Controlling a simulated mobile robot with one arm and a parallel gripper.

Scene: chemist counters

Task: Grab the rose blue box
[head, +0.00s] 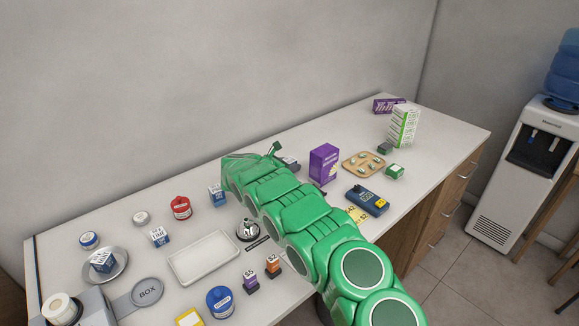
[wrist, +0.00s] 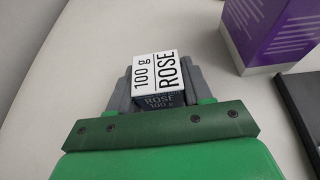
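The rose blue box (wrist: 156,70) is in the middle of the wrist view. Its white face reads "100 g ROSE", and its dark blue side faces my gripper. My gripper (wrist: 158,88) has one grey finger on each side of the box. I see no gap between the fingers and the box, so it looks shut on it. The lower part of the box is hidden behind the green palm edge. In the head view my green arm reaches over the counter to near the wall and hides most of the gripper.
A purple box (head: 323,163) stands to the right of my gripper and is close by in the wrist view (wrist: 270,30). A blue device (head: 366,199) and a wooden tray (head: 350,171) lie farther right. A white tray (head: 204,257) and several jars and small boxes are on the left.

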